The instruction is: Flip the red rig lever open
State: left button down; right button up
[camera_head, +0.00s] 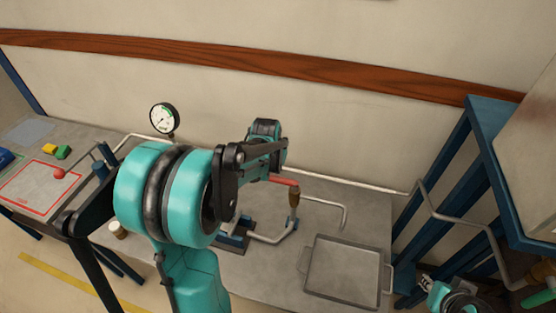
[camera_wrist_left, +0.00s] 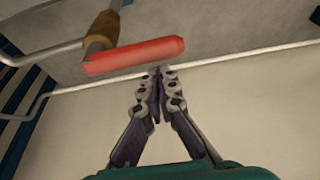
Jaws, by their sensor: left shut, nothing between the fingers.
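The red lever (camera_head: 284,180) sticks out sideways from a brown fitting (camera_head: 293,199) on a bent grey pipe at the back of the bench. In the left wrist view the red lever (camera_wrist_left: 135,56) lies across the upper middle, its right end free. My left gripper (camera_wrist_left: 158,76) is shut and empty, its fingertips close by the lever's lower edge in that view. I cannot tell whether they touch it. In the head view my left arm covers the middle and its fingertips are not clear. My right gripper (camera_head: 430,285) is low at the right, away from the lever.
A grey tray (camera_head: 345,270) stands right of the pipe. A round gauge (camera_head: 164,117) is at the back left. A red-outlined mat (camera_head: 40,190), yellow block (camera_head: 49,149) and green block (camera_head: 63,152) are at the left. A blue frame (camera_head: 470,150) stands at the right.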

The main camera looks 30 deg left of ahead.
pick_arm(q)
jog(key=shift+s+f, duration=0.1)
jog(key=shift+s, duration=0.05)
jog(key=shift+s, duration=0.1)
dwell(0.3)
